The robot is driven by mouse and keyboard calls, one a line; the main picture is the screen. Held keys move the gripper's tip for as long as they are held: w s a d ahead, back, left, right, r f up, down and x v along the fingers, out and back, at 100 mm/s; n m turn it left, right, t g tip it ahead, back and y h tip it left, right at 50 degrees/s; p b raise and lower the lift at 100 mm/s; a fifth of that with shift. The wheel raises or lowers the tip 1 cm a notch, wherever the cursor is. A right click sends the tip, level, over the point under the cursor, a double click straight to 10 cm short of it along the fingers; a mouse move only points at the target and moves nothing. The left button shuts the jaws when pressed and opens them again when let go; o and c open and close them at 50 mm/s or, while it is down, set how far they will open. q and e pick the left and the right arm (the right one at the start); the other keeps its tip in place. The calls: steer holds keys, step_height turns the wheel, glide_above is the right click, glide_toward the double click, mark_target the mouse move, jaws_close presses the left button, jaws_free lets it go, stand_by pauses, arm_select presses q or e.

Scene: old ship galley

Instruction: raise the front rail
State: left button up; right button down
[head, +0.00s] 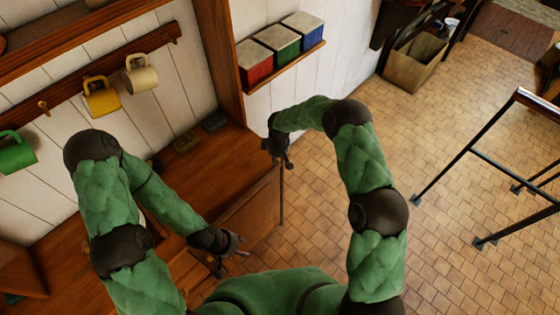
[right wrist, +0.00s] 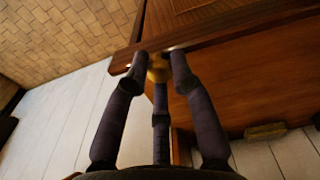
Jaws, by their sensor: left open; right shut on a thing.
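The front rail (right wrist: 235,32) is a reddish-brown wooden strip crossing the upper part of the right wrist view, with a brass knob (right wrist: 158,70) on it. My right gripper (right wrist: 158,62) is closed around the knob, its dark fingers on both sides and below. In the head view my right gripper (head: 281,160) is at the far right corner of the wooden counter, and its fingers hide the knob. My left gripper (head: 232,256) is open and empty, lower, over the near part of the counter front.
The wooden counter (head: 225,150) runs along the panelled wall. Mugs, such as a yellow mug (head: 101,97), hang from a peg rail above. Colored tins (head: 277,40) stand on a shelf. The tiled floor (head: 330,230) is clear at right, up to a metal railing (head: 470,150).

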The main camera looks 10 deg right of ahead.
steer(key=shift+w+a, duration=0.2)
steer(key=shift+a, duration=0.1)
stand_by(0.4)
steer(key=c, duration=1.3)
jaws_free()
steer(key=shift+o, duration=1.3)
steer(key=shift+w+g+h, duration=0.1)
steer(key=shift+g+h, duration=0.2)
steer(key=shift+a, duration=0.1)
steer(key=shift+r, duration=0.4)
step_height(320, 180, up, 11)
